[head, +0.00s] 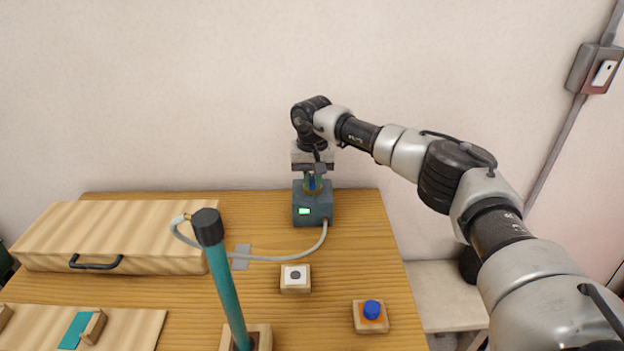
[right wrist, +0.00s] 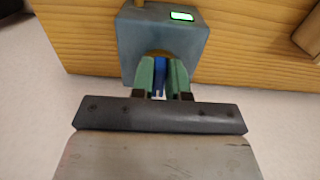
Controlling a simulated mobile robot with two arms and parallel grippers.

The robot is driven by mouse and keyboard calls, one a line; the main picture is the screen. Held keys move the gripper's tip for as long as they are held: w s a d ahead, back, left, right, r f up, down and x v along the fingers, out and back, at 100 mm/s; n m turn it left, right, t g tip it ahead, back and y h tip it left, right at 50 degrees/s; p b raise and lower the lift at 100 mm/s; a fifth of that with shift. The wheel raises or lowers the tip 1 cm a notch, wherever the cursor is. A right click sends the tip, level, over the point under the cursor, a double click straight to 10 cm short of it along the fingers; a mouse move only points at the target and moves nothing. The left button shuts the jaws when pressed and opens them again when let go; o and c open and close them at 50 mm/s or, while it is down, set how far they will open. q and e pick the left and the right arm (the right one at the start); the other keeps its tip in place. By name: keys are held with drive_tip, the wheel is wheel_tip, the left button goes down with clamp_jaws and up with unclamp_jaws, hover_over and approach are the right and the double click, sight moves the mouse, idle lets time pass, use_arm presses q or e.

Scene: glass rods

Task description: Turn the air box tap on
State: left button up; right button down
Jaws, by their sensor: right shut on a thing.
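The air box (head: 312,218) is a dark grey box at the back right of the wooden table, with a lit green light (head: 304,211) on its front. Its blue tap (right wrist: 159,76) is on top, over a brass-coloured base. My right gripper (head: 312,181) comes down on the tap from above. In the right wrist view, the green finger pads of my right gripper (right wrist: 160,78) are shut on the tap, one on each side. The fingers partly hide the tap, and its base is mostly hidden. My left gripper is in neither view.
A grey hose (head: 290,259) runs from the air box to the black-topped teal rod (head: 226,290) in front. A handled wooden case (head: 125,225) lies at left. A block with a white dotted pad (head: 295,285) and a blue-knobbed block (head: 371,325) stand nearer.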

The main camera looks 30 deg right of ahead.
sight(312, 181)
idle(0.3)
drive_tip(key=c, duration=1.1)
unclamp_jaws()
wheel_tip(312, 181, up, 11)
drive_tip(key=shift+f+b, duration=0.1)
drive_tip(key=shift+b, duration=0.35)
